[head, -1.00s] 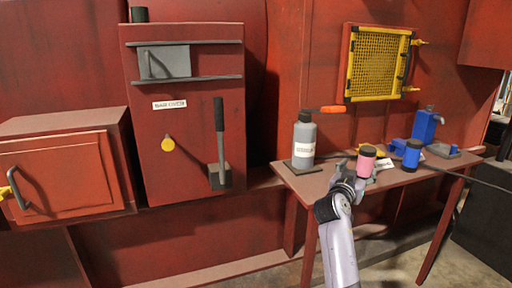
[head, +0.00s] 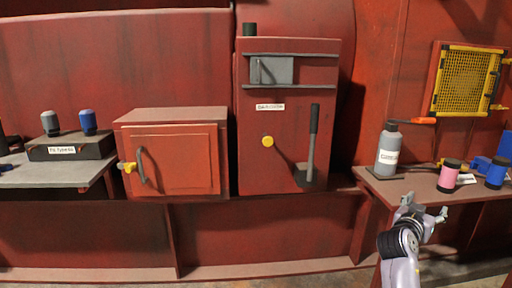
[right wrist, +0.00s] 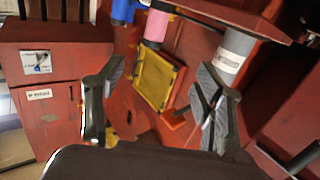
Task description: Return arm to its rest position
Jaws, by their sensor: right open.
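My right gripper (head: 425,207) is open and empty at the lower right of the head view, in front of the red table's front edge. In the right wrist view its two fingers (right wrist: 158,75) stand wide apart with nothing between them in its grasp. The pink can (head: 448,178) stands upright on the red table (head: 405,188), apart from the gripper. It also shows at the top of the right wrist view (right wrist: 156,27). My left gripper is in neither view.
A grey bottle (head: 389,150), a blue can (head: 496,174) and an orange-handled tool (head: 423,121) are near the gripper. A yellow mesh panel (head: 467,82) hangs above. A red box (head: 172,160) and a lever cabinet (head: 288,130) stand left. The floor in front is clear.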

